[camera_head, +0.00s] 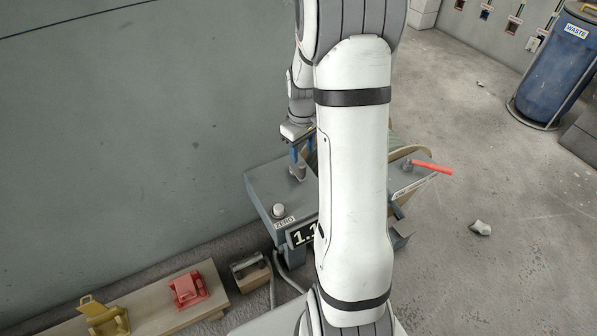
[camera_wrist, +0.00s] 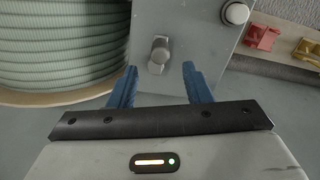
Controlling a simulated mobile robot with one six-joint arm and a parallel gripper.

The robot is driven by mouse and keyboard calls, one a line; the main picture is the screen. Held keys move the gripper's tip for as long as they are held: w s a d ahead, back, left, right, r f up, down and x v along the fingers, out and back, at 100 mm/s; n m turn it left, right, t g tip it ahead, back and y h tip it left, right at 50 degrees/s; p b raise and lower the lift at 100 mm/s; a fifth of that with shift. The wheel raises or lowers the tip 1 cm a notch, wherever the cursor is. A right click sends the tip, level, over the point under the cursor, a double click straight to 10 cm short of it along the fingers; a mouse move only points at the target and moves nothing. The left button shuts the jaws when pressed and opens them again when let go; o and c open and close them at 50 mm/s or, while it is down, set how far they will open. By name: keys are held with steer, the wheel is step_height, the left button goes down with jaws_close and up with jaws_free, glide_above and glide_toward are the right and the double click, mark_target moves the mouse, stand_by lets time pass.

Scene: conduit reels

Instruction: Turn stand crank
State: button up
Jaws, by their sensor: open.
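A grey stand (camera_head: 262,183) shows left of my arm, with a dark display reading about "1.1", partly hidden. A short metal crank-like knob (camera_head: 298,171) stands on its top; the wrist view shows it as a round-ended grey post (camera_wrist: 159,55) on the grey plate (camera_wrist: 195,30). My gripper (camera_head: 297,152) is just above it. In the wrist view its two blue fingers (camera_wrist: 160,68) are open and apart, with the post beyond and between the tips; contact cannot be told. A red-handled lever (camera_head: 432,168) is on the right of the stand.
A reel of pale green conduit (camera_wrist: 60,45) with a wooden flange is at left in the wrist view. A round white button (camera_head: 278,210) sits near a "ZERO" label. A bench (camera_head: 150,312) carries yellow (camera_head: 104,316) and red (camera_head: 187,289) clamps. Open floor lies right, with a blue waste bin (camera_head: 560,70).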

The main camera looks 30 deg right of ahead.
mark_target(301, 165)
step_height(301, 165, down, 7)
steer(key=shift+f+b, duration=0.15)
steer(key=shift+b, duration=0.9)
steer(key=c, duration=0.9)
steer(key=shift+a, duration=0.4)
jaws_close()
steer(key=shift+d, duration=0.25)
